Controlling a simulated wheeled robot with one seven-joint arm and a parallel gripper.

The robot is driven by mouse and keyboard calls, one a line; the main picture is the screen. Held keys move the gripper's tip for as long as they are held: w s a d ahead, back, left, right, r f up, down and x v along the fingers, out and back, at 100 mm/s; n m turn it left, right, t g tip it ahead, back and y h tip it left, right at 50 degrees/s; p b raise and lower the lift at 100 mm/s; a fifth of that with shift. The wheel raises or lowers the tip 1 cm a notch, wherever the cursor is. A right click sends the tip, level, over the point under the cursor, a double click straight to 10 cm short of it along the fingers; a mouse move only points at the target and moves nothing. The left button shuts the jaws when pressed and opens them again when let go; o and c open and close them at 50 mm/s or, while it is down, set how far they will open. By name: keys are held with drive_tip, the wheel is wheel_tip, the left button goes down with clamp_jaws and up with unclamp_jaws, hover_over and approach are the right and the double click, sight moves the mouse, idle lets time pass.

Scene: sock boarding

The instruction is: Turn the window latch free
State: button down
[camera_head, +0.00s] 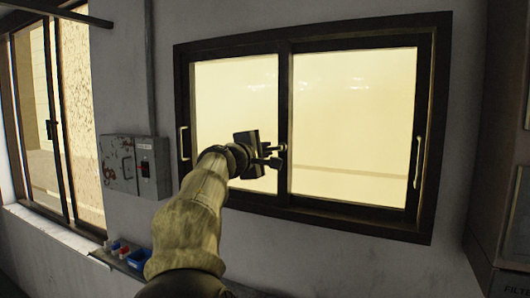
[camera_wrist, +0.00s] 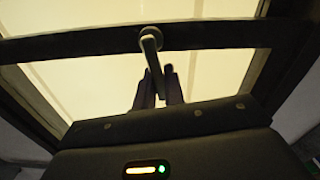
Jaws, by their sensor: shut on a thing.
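The window latch (camera_wrist: 150,42) is a dark lever on a round base, fixed to the window's middle upright, in the wrist view. Its lever points away from the base toward my gripper (camera_wrist: 160,76), whose two fingers lie on either side of the lever's end. My gripper is shut on the lever. In the head view, my gripper (camera_head: 273,156) reaches the middle upright from the left, and the latch is small and mostly hidden by the fingers. The dark-framed sliding window (camera_head: 360,213) has two bright panes and appears closed.
Pale pull handles (camera_head: 418,162) sit at both sides of the window. A grey electrical box (camera_head: 150,168) hangs on the wall to the left. Another window (camera_head: 60,130) is at far left, and a cabinet (camera_head: 508,200) at right.

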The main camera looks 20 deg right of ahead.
drive_tip(key=shift+r+m+b, duration=0.1)
drive_tip(key=shift+m+b, duration=0.5)
drive_tip(key=shift+m, duration=0.1)
drive_tip(key=shift+r+m, duration=0.25)
drive_tip(key=shift+m, duration=0.15)
drive_tip(key=c, duration=1.5)
unclamp_jaws()
drive_tip(key=b+v, duration=0.9)
drive_tip(key=v, duration=0.8)
drive_tip(key=shift+s+a+b, duration=0.1)
drive_tip(key=shift+a+b, duration=0.05)
drive_tip(key=shift+b, duration=0.15)
